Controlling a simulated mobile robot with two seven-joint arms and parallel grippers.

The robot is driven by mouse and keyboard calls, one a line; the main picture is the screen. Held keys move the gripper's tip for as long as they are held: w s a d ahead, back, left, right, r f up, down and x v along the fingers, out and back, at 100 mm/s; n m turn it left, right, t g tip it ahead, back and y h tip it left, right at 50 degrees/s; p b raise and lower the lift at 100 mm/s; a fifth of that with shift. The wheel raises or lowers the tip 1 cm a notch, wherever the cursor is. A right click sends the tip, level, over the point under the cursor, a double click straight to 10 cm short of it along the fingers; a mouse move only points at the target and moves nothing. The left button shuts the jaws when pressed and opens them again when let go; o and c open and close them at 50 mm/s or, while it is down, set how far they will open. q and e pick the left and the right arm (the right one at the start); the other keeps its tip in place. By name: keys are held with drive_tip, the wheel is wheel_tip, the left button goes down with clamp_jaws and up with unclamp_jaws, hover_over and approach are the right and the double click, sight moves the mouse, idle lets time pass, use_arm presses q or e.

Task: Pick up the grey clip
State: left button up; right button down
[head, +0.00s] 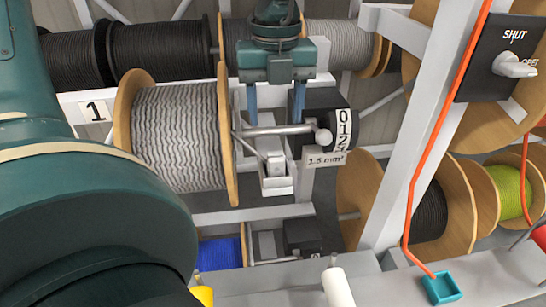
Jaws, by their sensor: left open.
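My left gripper (273,112) points down in the upper middle of the head view. Its two blue fingers are apart, with nothing seen between them. A small light grey piece (270,160), which looks like the grey clip, stands in a small open metal holder (277,187) below the fingers. The piece is beside a grey-and-white cable reel (178,135), and a metal rod with a round knob (323,137) passes by its top. The fingertips appear above the piece and apart from it. My right gripper is not in view.
A black numbered dial (343,130) and a "1.5 mm²" label (324,160) are right of the holder. A pale post (425,120) with an orange cable (440,130) rises further right, beside a switch panel (500,60). A teal square box (442,288) is on the lower beam.

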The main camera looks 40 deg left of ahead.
use_arm(q)
drive_tip(key=b, duration=0.2)
hover_over(276, 156)
wheel_tip(276, 156, down, 4)
drive_tip(key=shift+s+f, duration=0.1)
drive_tip(key=shift+f, duration=0.5)
wheel_tip(276, 156, down, 4)
drive_tip(key=shift+f+b, duration=0.25)
drive_tip(key=shift+b, duration=0.65)
drive_tip(key=shift+f, duration=0.2)
drive_tip(key=shift+r, duration=0.1)
drive_tip(key=c, duration=1.1)
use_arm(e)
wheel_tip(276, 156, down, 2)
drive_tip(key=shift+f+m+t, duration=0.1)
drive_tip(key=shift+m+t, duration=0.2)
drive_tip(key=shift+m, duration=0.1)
use_arm(q)
drive_tip(key=shift+o, duration=0.2)
